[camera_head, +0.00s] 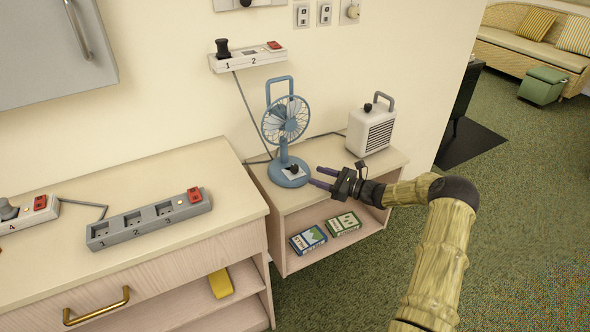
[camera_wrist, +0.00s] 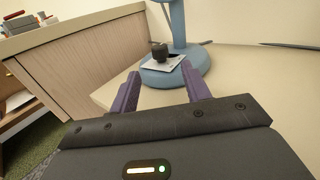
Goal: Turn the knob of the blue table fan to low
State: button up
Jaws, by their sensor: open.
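The blue table fan (camera_head: 285,130) stands upright on the low shelf unit against the wall. Its round base carries a black knob (camera_head: 292,169) on a white plate. In the wrist view the knob (camera_wrist: 159,52) stands on the plate (camera_wrist: 163,64) on the blue base (camera_wrist: 190,66), beyond my fingertips. The plate's markings are too small to read. My gripper (camera_head: 316,176) is open and empty, its purple fingers pointing at the fan base from the right. In the wrist view my gripper's fingers (camera_wrist: 164,82) are apart, with the knob ahead of the gap and not between them.
A white heater (camera_head: 371,130) stands right of the fan on the shelf unit (camera_head: 330,160). A wall power strip (camera_head: 248,59) hangs above, with a cord running down. A grey power strip (camera_head: 150,219) lies on the left cabinet. Two boxes (camera_head: 307,239) sit on the lower shelf.

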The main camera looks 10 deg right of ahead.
aim_at(295, 166)
jog(key=x, duration=0.9)
jog(key=shift+w+a, duration=0.15)
jog(key=shift+a, duration=0.05)
jog(key=shift+c, duration=0.2)
jog(key=c, duration=0.9)
